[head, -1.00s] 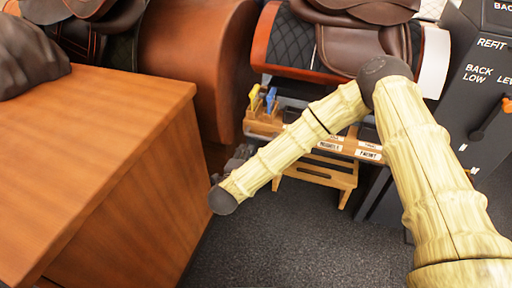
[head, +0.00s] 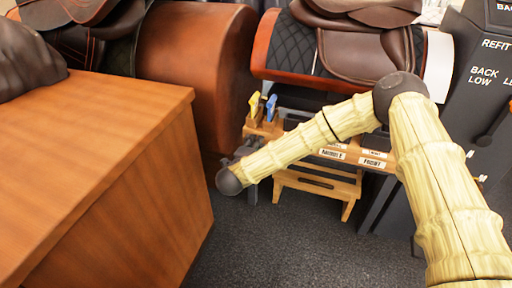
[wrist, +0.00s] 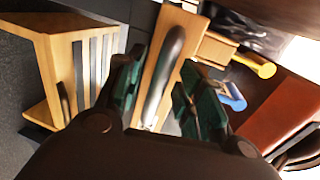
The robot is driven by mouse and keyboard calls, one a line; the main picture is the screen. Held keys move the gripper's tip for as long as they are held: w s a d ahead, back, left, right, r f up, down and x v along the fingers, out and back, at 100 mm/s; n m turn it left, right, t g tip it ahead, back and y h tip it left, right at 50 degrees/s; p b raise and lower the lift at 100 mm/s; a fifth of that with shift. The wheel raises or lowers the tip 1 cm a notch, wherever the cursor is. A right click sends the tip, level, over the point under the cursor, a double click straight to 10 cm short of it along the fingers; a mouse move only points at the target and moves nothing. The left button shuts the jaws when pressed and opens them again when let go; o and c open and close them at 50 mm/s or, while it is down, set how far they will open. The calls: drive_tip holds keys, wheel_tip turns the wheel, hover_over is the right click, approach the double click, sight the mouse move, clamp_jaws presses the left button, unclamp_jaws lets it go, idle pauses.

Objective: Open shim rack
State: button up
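The shim rack (head: 348,154) is a wooden unit with white labels, "MIDDLE" and "FRONT" among them, below the saddle stand in the head view. In the wrist view a wooden front (wrist: 182,57) carries a long dark handle (wrist: 164,78). My gripper (wrist: 156,88) has its two green-padded fingers apart, one on each side of the handle. I cannot tell whether either finger touches it. In the head view my gripper (head: 246,150) is a small dark shape at the rack's left end, partly hidden by my arm.
A yellow-handled tool (head: 254,104) and a blue-handled tool (head: 270,107) stand at the rack's left end. A wooden step (head: 318,184) stands below. A brown saddle (head: 365,50) is above, a wooden bench (head: 90,130) at left, a dark control panel (head: 480,75) at right. Carpet is clear in front.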

drive_tip(key=shift+w+d+f, duration=0.1)
drive_tip(key=shift+w+d, duration=0.05)
drive_tip(key=shift+w, duration=0.35)
clamp_jaws()
drive_tip(key=shift+s+f, duration=0.1)
